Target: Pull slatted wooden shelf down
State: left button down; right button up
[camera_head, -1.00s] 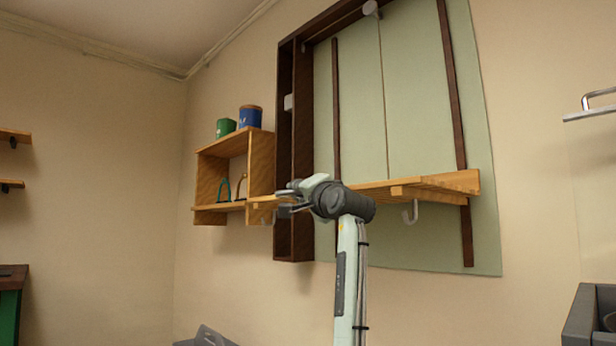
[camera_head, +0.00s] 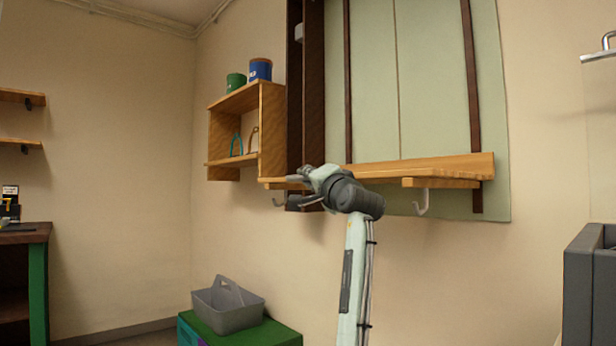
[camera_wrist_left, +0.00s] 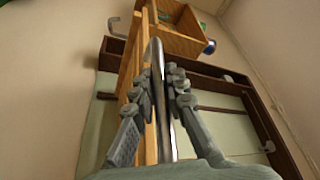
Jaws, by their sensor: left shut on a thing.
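The slatted wooden shelf (camera_head: 440,167) sits level across the lower part of a pale green wall panel (camera_head: 430,85), near the bottom ends of two dark vertical rails (camera_head: 472,100). Metal hooks (camera_head: 421,203) hang under it. My left gripper (camera_head: 302,183) is at the shelf's left part, seen from behind, and hides some of its front edge. In the left wrist view the fingers (camera_wrist_left: 160,80) are shut with a shiny metal bar (camera_wrist_left: 158,105) between them, beside the shelf's slats (camera_wrist_left: 130,68). My right gripper is not in view.
A wooden box shelf (camera_head: 232,163) with a green can (camera_head: 235,82) and a blue can (camera_head: 260,69) is on the wall, close left of my gripper. A grey caddy (camera_head: 228,307) stands on a green box (camera_head: 270,333) below. The wall under the shelf is bare.

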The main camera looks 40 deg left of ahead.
pick_arm(q)
jog(key=shift+f+g, duration=0.3)
jog(key=shift+f, duration=0.1)
jog(key=c, duration=1.5)
grip_release()
jog(key=shift+c, duration=0.2)
jog(key=shift+r, duration=0.15)
jog(key=v, duration=1.2)
jog(key=shift+s, duration=0.15)
